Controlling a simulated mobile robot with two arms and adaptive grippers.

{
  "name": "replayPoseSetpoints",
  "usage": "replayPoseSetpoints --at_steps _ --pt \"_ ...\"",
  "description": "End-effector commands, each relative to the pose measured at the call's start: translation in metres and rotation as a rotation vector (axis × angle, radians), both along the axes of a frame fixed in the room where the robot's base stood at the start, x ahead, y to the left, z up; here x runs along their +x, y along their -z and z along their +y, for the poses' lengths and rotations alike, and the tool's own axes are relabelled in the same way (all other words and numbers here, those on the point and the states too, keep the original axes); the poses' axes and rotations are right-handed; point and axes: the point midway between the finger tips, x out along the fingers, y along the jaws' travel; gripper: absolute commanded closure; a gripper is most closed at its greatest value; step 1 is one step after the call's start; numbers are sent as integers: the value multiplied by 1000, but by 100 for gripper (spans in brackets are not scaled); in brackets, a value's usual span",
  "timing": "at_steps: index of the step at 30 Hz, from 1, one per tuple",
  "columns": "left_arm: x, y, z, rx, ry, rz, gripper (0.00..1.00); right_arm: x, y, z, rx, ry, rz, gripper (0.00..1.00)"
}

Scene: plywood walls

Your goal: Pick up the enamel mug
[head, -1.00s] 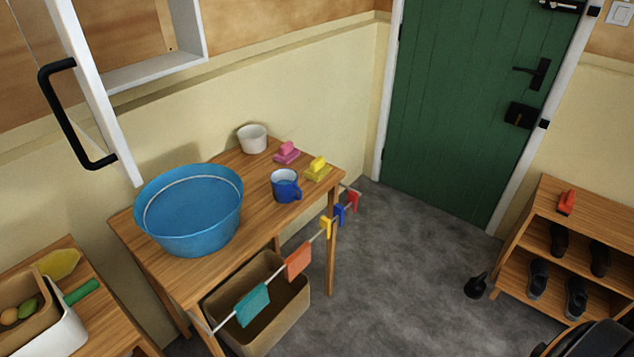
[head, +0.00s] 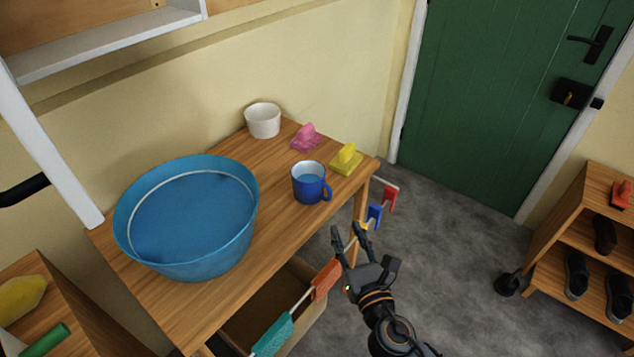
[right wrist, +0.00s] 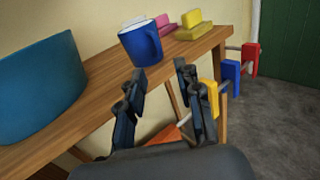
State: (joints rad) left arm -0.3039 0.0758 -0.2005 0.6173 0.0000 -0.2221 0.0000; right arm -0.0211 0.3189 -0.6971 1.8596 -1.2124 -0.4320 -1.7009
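The blue enamel mug (head: 308,185) stands upright on the wooden table (head: 262,240), near its front edge, with its handle to the right. It also shows in the right wrist view (right wrist: 141,45), ahead of the fingers. My right gripper (head: 346,232) is open and empty, in front of the table edge and apart from the mug, a little to its lower right in the head view. In the right wrist view its two fingers (right wrist: 160,75) are spread. My left gripper is not in view.
A large blue basin (head: 190,220) takes up the table's left. A rail with coloured cloths (head: 325,278) and pegs runs along the table front.

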Motion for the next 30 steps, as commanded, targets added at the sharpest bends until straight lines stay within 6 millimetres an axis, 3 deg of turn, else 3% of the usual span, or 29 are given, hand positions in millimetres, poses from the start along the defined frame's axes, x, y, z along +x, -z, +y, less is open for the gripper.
replayPoseSetpoints --at_steps 6,14,21,30 --pt "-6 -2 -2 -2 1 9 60 39 -1 13 3 1 1 66" --pt "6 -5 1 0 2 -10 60 58 -2 20 4 1 1 66" --pt "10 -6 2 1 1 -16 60 90 -4 33 4 1 3 66" --pt "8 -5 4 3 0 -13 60 99 -4 35 4 1 3 66"
